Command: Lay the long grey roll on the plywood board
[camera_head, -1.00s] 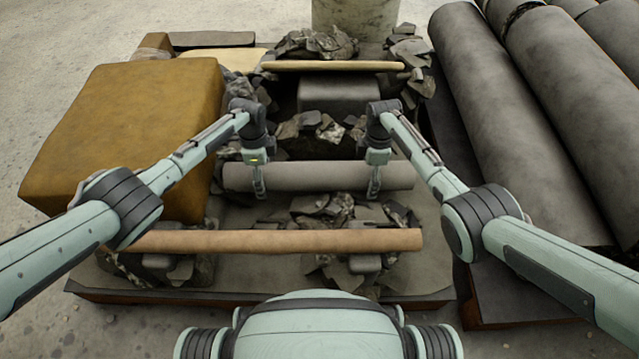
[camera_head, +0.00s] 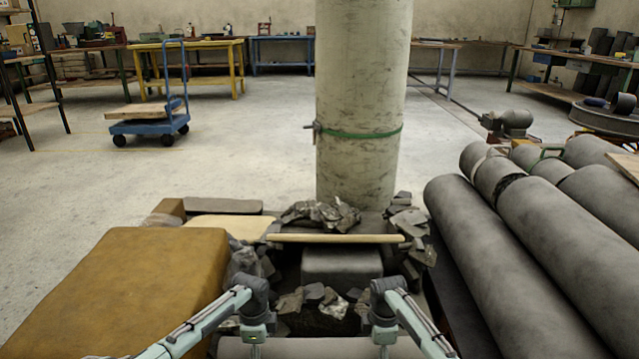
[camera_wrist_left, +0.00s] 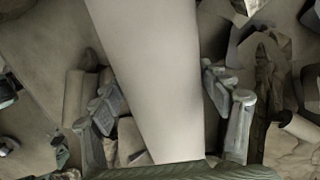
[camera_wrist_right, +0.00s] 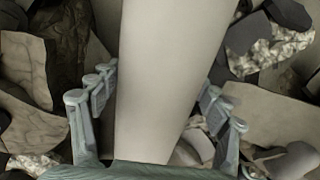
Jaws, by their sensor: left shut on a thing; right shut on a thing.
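The long grey roll (camera_head: 320,348) lies crosswise at the bottom edge of the head view, where most of it is cut off. My left gripper (camera_head: 256,346) is shut on its left part; the left wrist view shows the roll (camera_wrist_left: 155,70) between the fingers. My right gripper (camera_head: 384,346) is shut on its right part, and the right wrist view also shows the roll (camera_wrist_right: 165,75) between the fingers. A pale tan flat board (camera_head: 228,228) lies behind the ochre block. Another wooden board (camera_head: 148,111) lies on a blue trolley. I cannot tell which is the plywood board.
The large ochre block (camera_head: 125,285) stands left. Dark rubble (camera_head: 318,215) and a thin wooden pole (camera_head: 335,238) lie ahead. A thick column (camera_head: 362,100) rises behind them. Large grey rolls (camera_head: 520,275) fill the right. Open floor (camera_head: 240,150) lies beyond, around the trolley (camera_head: 150,128).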

